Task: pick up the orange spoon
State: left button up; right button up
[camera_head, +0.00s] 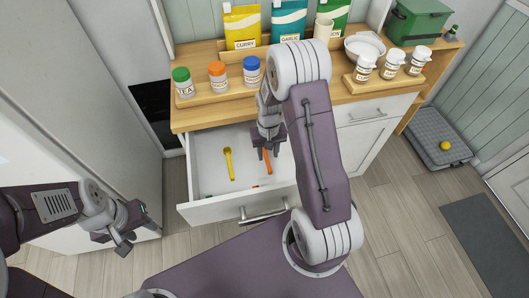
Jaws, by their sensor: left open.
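The orange spoon (268,166) lies in the open drawer (207,162), right of the yellow spoon (228,162). Its upper part is hidden by my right gripper (268,153). That gripper points down into the drawer, right over the orange spoon. Its two fingers look apart, with the spoon showing between and below them; I cannot tell whether they touch it. My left gripper (126,243) is open and empty, left of and in front of the drawer, away from the spoons.
On the wooden counter (190,119) above the drawer stand several jars, such as the green-lidded jar (182,82), and food bags (242,27). A white bowl (364,46) and a green box (418,21) stand at the right. The drawer front (222,209) and its handle stick out towards me.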

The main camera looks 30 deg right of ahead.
aim_at(268, 161)
notch_tip(268, 161, down, 4)
jog(key=shift+s+a+f, duration=0.1)
jog(key=shift+s+f, duration=0.05)
jog(key=shift+f, duration=0.35)
grip_shut()
jog(key=shift+r, duration=0.1)
